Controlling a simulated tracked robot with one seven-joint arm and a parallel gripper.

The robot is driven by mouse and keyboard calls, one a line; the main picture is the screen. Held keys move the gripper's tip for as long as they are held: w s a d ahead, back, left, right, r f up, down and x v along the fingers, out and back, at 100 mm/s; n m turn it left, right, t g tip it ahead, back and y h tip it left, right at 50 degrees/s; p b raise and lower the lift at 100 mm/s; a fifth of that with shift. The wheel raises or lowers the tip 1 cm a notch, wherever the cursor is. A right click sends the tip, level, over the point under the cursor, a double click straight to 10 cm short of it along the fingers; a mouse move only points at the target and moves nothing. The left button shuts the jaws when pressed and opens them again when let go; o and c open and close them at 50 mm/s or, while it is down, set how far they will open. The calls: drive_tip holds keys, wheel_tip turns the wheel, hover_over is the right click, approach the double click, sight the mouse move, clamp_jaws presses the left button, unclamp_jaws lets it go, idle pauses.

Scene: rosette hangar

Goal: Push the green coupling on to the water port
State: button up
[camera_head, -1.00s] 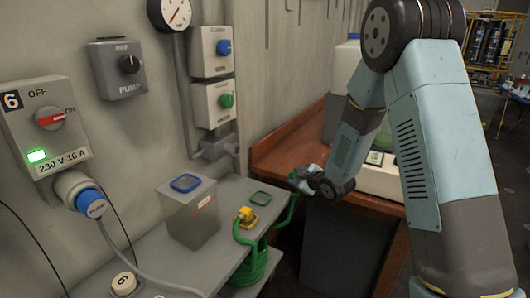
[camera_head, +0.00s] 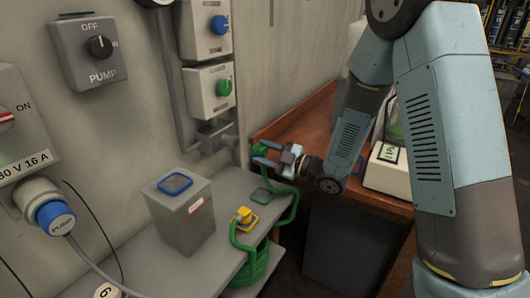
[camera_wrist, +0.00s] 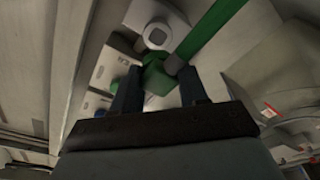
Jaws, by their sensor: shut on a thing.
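The green coupling (camera_head: 259,151) is between the fingers of my gripper (camera_head: 268,154), with its green hose hanging down to the shelf. In the wrist view the coupling (camera_wrist: 158,79) sits between both dark fingers of the gripper (camera_wrist: 160,88). The hose (camera_wrist: 207,33) runs off to the upper right. The water port (camera_head: 224,87), green on a pale wall box, is up and left of my gripper in the head view. The coupling is clear of it there. I cannot tell the depth between them.
A box with a blue port (camera_head: 219,25) is above the water box. A grey canister (camera_head: 181,222), a yellow fitting (camera_head: 244,216) and a coiled green hose (camera_head: 250,266) are at the grey shelf (camera_head: 225,187). A wooden bench (camera_head: 285,138) stands behind my gripper.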

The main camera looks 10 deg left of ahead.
drive_tip(key=shift+w+f+x, duration=0.1)
drive_tip(key=shift+w+x, duration=0.05)
drive_tip(key=shift+x, duration=1.25)
drive_tip(key=shift+w+f+x, duration=0.1)
drive_tip(key=shift+x, duration=1.25)
drive_tip(key=shift+w+a, duration=0.2)
drive_tip(key=shift+a, duration=0.3)
idle(0.8)
drive_tip(key=o, duration=1.1)
drive_tip(key=v, duration=1.3)
drive_tip(key=shift+d+f, duration=0.15)
drive_tip(key=shift+d, duration=0.25)
